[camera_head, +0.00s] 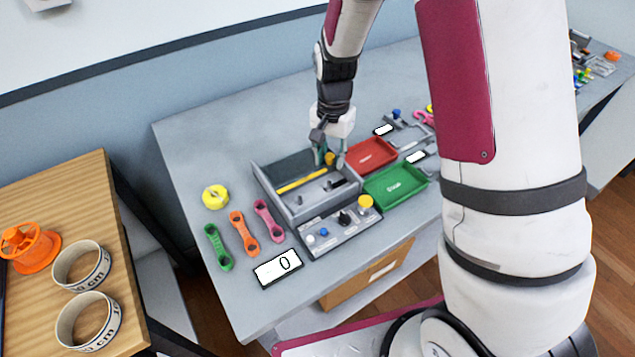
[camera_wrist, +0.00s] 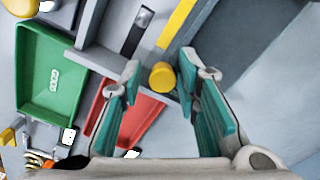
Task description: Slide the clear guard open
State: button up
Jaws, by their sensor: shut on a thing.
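A grey box-like station (camera_head: 318,208) sits on the grey table. A yellow strip (camera_head: 302,181) runs across it, and a dark flat panel (camera_head: 285,168) lies behind the strip. The strip (camera_wrist: 178,22) and the dark panel (camera_wrist: 245,40) also show in the wrist view. I cannot clearly tell the clear guard's edges. A yellow knob (camera_wrist: 162,77) stands near the strip's end, and it shows in the head view (camera_head: 330,159). My gripper (camera_head: 329,150) is shut on this knob, with the teal-padded fingers on either side of it.
A red tray (camera_head: 371,155) and a green tray (camera_head: 396,187) are right of the station. A control panel with knobs (camera_head: 338,226) is in front. Colored links (camera_head: 243,233), a yellow ring (camera_head: 215,197) and a display reading 0 (camera_head: 278,268) lie left and front. The back-left table is clear.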

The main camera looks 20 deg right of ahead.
jog(key=shift+w+a+f+b, duration=0.2)
jog(key=shift+w+a+b, duration=0.1)
jog(key=shift+w, duration=0.25)
jog(key=shift+w+a+f+b, duration=0.2)
jog(key=shift+w+a+b, duration=0.1)
jog(key=shift+w, duration=0.2)
jog(key=o, duration=0.6)
jog(key=shift+w+d+r+p, duration=0.1)
jog(key=shift+r+p, duration=0.65)
jog(key=shift+r, duration=0.85)
jog(key=shift+w+r+p, duration=0.1)
jog(key=shift+r+p, duration=0.6)
jog(key=shift+r, duration=0.9)
jog(key=shift+c, duration=0.4)
